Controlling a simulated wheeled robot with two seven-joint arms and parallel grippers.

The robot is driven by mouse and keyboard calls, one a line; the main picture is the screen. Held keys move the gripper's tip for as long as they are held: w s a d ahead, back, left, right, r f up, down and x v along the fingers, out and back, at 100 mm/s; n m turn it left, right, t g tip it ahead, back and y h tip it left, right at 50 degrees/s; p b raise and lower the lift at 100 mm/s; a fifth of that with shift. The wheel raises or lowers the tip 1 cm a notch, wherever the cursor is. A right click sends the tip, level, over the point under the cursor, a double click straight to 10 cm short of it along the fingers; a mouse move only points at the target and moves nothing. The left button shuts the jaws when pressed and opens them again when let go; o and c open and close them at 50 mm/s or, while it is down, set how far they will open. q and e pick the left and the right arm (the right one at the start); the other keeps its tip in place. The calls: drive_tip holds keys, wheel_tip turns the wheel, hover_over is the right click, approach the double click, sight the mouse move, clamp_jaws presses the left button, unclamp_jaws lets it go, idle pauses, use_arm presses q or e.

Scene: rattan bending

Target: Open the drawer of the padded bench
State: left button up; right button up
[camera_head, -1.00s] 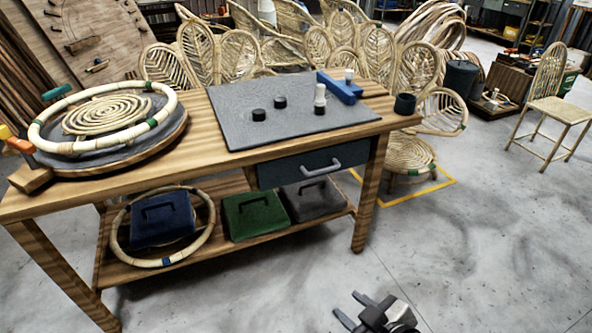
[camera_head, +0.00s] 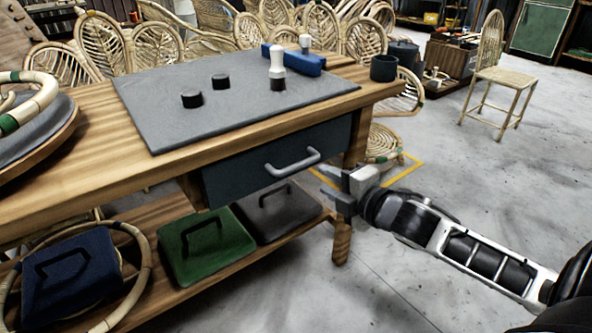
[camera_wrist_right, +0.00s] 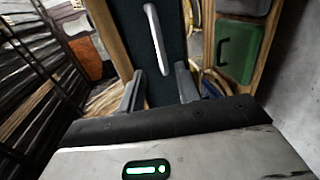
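The wooden bench (camera_head: 95,198) has a grey pad (camera_head: 225,115) on its top. Its dark drawer (camera_head: 235,180) sits under the top and looks shut, with a pale bar handle (camera_head: 293,161) across the front. My right gripper (camera_head: 338,188) is open and empty, just right of the drawer front and apart from the handle. In the right wrist view, the open fingers of my right gripper (camera_wrist_right: 160,86) point at the dark drawer front (camera_wrist_right: 174,40). The handle (camera_wrist_right: 155,38) lies ahead, beyond the fingertips. My left gripper is not in view.
The lower shelf holds a blue case (camera_head: 70,275), a green case (camera_head: 205,245) and a grey case (camera_head: 278,212). Black pucks, a white-topped tool (camera_head: 277,65), a blue block and a dark cup (camera_head: 384,68) stand on top. Floor (camera_head: 480,180) to the right is clear.

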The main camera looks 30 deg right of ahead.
sight(299, 167)
drive_tip(key=b+x, duration=0.3)
drive_tip(key=x, duration=0.7)
drive_tip(key=shift+w+a+f, duration=0.1)
drive_tip(key=shift+w, duration=0.15)
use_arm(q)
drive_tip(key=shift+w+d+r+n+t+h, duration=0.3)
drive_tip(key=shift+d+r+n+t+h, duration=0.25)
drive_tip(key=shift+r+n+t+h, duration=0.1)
use_arm(e)
drive_tip(key=shift+w, duration=0.35)
clamp_jaws()
